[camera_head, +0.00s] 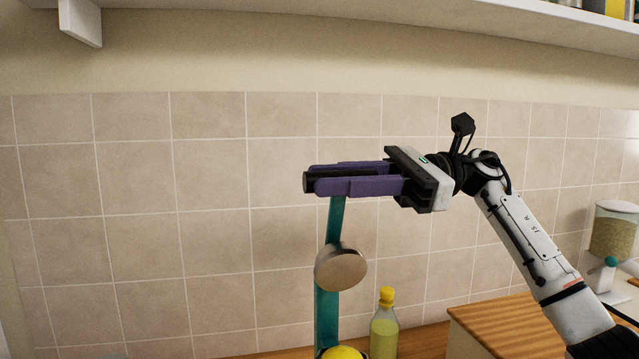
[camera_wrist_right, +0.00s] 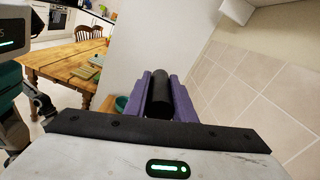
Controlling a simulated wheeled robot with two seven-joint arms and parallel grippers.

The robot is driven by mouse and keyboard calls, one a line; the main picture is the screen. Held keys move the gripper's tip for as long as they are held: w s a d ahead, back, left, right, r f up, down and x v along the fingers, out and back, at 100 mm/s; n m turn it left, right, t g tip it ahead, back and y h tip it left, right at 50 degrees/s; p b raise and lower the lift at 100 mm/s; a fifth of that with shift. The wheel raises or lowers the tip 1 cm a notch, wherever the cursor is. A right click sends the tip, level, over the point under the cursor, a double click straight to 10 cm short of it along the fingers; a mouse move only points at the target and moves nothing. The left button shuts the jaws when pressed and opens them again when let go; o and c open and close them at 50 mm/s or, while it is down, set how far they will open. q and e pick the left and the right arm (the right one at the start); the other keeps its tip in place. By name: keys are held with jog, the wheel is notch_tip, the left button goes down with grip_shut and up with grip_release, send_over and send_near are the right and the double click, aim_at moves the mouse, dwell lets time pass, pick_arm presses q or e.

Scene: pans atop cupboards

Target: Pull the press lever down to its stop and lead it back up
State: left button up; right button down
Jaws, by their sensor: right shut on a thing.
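The press has a teal upright post (camera_head: 327,306) with a round metal disc (camera_head: 341,267) on its front. Its lever (camera_head: 306,182) ends in a dark cylindrical grip at the top, roughly level. My right gripper (camera_head: 325,183), with purple fingers, is shut on the lever grip from the right. In the right wrist view the black lever grip (camera_wrist_right: 161,95) lies between the two purple fingers. A yellow round thing (camera_head: 343,353) shows at the bottom edge, below the disc; its lower part is cut off. My left gripper is not in view.
A bottle with a yellow cap (camera_head: 384,328) stands just right of the post. A wooden block or board (camera_head: 500,325) and a grain dispenser (camera_head: 612,235) are farther right. A shelf (camera_head: 400,12) runs overhead. A wooden table (camera_wrist_right: 75,65) shows in the wrist view.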

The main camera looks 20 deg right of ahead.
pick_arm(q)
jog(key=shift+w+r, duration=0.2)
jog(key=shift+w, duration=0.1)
pick_arm(e)
jog(key=shift+w+d+r, duration=0.1)
jog(key=shift+r, duration=0.05)
jog(key=c, duration=1.8)
grip_release()
jog(key=shift+c, duration=0.2)
jog(key=o, duration=0.4)
jog(key=shift+w, duration=0.2)
jog(key=shift+c, duration=0.2)
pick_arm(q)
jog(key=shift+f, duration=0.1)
pick_arm(e)
jog(key=shift+s, duration=0.1)
jog(key=shift+d, duration=0.5)
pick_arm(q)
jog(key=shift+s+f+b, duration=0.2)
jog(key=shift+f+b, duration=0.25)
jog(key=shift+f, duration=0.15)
pick_arm(e)
jog(key=s+d, duration=0.1)
jog(key=d, duration=0.8)
jog(key=shift+s+d, duration=0.1)
jog(key=shift+d, duration=0.1)
